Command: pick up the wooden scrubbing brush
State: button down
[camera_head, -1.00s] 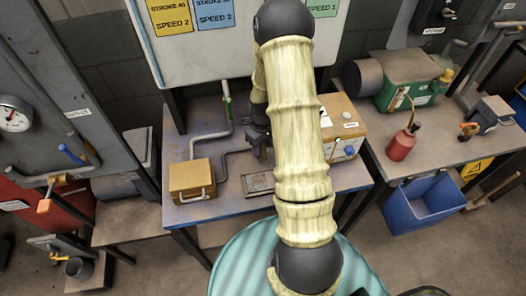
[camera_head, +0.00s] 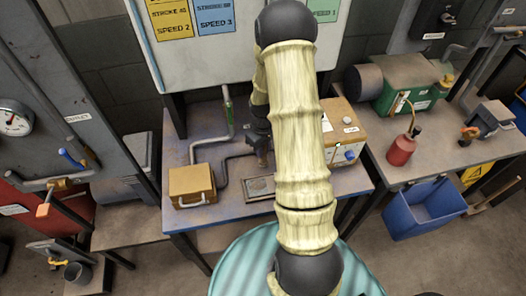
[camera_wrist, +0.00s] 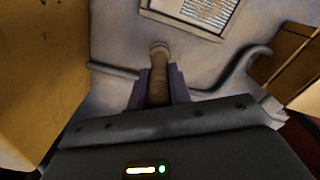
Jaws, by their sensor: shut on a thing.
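In the wrist view, a brown, narrow wooden piece (camera_wrist: 158,78), which looks like the scrubbing brush, stands between the two fingers of my gripper (camera_wrist: 157,84). The fingers press on it from both sides. Its rounded end points away from my palm; the rest is hidden by the gripper body. No bristles show. In the head view, my gripper (camera_head: 263,158) is a small dark shape over the workbench (camera_head: 230,216), partly behind my arm, and the brush cannot be made out there.
A framed plate (camera_head: 260,187) lies on the bench near my gripper. Bent grey pipes (camera_head: 212,147) run behind. A red can (camera_head: 401,150) stands on the right bench.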

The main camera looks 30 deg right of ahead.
notch_tip(320, 180, up, 9)
jog(key=shift+b, duration=0.5)
dwell(0.4)
